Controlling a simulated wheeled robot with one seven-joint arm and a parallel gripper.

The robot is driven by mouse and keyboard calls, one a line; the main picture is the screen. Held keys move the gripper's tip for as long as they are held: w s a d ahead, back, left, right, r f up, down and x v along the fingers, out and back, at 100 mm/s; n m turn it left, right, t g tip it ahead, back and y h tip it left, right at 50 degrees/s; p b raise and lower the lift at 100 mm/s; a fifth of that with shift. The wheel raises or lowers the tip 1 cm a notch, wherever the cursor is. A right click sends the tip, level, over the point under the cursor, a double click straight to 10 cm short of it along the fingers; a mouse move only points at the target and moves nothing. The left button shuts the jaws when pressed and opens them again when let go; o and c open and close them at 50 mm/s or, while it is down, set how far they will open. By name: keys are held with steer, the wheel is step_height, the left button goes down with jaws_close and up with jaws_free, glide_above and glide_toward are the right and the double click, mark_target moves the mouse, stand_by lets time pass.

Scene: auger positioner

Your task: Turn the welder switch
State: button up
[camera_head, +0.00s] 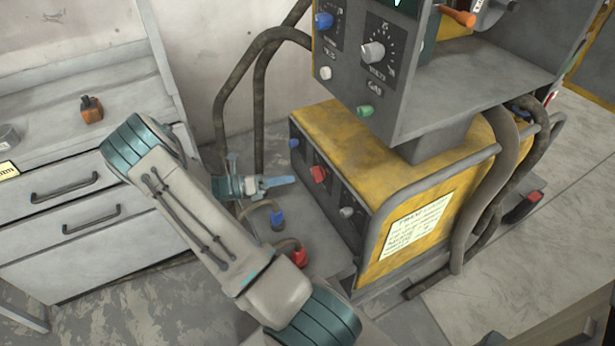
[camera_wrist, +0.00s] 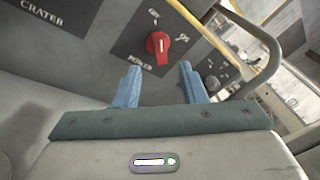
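The welder (camera_head: 430,165) is a yellow box with a dark front panel on the floor, under a grey control unit. Its red switch (camera_head: 318,174) is on the front panel. In the wrist view the red switch (camera_wrist: 158,46) stands on a dark plate marked with "POWER", with a pale mark on its knob. My gripper (camera_head: 290,181) has blue fingers and is left of the panel, pointing at it. In the wrist view my gripper (camera_wrist: 160,68) is open, fingers apart and empty. The switch appears beyond the fingertips, roughly between them, with no visible contact.
A grey control unit (camera_head: 460,90) with knobs overhangs the welder. Blue (camera_head: 277,218) and red (camera_head: 299,256) cable plugs are below my gripper. Hoses (camera_head: 222,110) run behind it. A drawer cabinet (camera_head: 85,220) stands left.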

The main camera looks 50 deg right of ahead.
mark_target(318, 174)
steer(key=x, duration=0.7)
steer(key=shift+b, duration=0.3)
jaws_close()
